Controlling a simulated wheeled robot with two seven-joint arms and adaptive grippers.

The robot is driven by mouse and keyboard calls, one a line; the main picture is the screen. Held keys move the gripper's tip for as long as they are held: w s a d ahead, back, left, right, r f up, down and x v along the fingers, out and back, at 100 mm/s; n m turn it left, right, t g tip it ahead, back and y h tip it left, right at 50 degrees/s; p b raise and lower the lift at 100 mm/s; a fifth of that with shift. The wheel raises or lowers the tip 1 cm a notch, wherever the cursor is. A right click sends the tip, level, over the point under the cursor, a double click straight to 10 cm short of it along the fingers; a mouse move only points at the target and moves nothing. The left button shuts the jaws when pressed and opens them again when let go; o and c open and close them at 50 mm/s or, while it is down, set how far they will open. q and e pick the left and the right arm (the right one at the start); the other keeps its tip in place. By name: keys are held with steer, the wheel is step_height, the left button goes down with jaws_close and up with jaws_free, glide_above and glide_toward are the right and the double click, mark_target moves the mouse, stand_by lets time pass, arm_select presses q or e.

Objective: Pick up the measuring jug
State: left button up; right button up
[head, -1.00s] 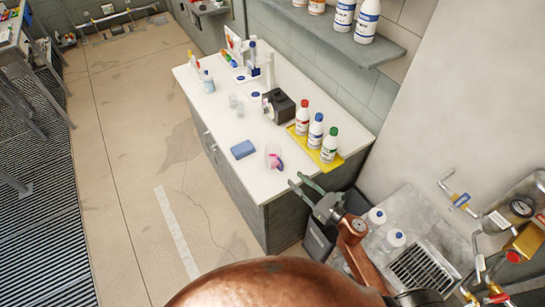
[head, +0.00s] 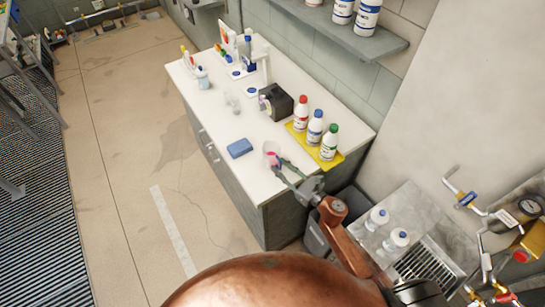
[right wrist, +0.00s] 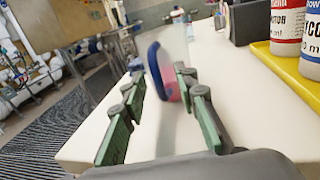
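The measuring jug (head: 271,149) is a small clear vessel with pink on it, standing on the white counter near its front corner. In the right wrist view the jug (right wrist: 172,78) shows as a clear body with pink and dark blue parts, between or just beyond the fingertips. My right gripper (head: 282,170) is open, its fingertips at the jug's near side. In the right wrist view its green-padded fingers (right wrist: 160,88) stand apart to either side of the jug. I cannot tell whether they touch it. My left gripper is not in view.
A blue sponge (head: 240,148) lies left of the jug. Several bottles stand on a yellow tray (head: 300,140) to the right, near the gripper. A black box (head: 275,102) and clear beakers (head: 232,99) stand farther back. A sink area with valves (head: 465,197) is at right.

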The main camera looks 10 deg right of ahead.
steer(key=shift+w+a, duration=0.25)
steer(key=shift+c, duration=0.3)
jaws_close()
